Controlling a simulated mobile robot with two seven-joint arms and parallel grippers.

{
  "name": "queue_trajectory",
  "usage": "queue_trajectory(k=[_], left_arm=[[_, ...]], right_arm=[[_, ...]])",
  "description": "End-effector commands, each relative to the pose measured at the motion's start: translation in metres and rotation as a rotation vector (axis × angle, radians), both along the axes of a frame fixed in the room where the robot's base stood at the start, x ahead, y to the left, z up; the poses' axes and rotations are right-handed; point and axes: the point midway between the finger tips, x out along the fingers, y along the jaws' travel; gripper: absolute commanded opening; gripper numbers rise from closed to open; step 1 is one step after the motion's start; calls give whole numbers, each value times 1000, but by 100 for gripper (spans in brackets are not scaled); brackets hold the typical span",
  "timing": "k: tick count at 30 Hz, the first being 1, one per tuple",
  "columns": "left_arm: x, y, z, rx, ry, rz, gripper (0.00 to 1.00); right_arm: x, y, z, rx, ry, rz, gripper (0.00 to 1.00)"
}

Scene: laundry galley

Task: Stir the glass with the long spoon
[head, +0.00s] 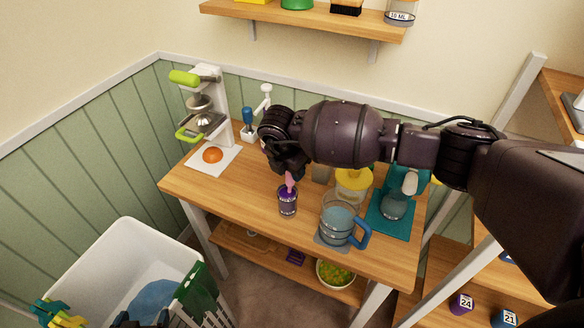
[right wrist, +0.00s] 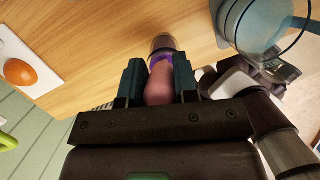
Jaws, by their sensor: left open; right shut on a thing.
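The glass (head: 288,204), with dark purple contents, stands upright near the front edge of the wooden table. The long spoon (head: 290,180) shows as a pink handle above the glass's mouth; its lower end is hidden, so I cannot tell how deep it reaches. My right gripper (right wrist: 158,80) is shut on the pink handle, with the glass (right wrist: 163,44) just beyond its fingers. In the head view the right arm largely hides that gripper. My left gripper (head: 140,321) is open, barely showing at the bottom edge by the laundry basket, away from the table.
A blue-handled measuring jug (head: 337,226) stands right of the glass. Behind are a yellow-lidded container (head: 352,184) and a teal mat (head: 385,224) with a teal appliance. A white basket (head: 125,240) stands on the floor.

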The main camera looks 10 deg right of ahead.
Motion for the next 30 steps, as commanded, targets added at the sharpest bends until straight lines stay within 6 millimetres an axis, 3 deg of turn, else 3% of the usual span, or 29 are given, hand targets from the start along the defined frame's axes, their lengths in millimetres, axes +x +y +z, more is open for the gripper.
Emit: queue_trajectory(k=[30], left_arm=[[-2,0,21,0,2,2,82]], right_arm=[[0,0,34,0,-2,-1,0]])
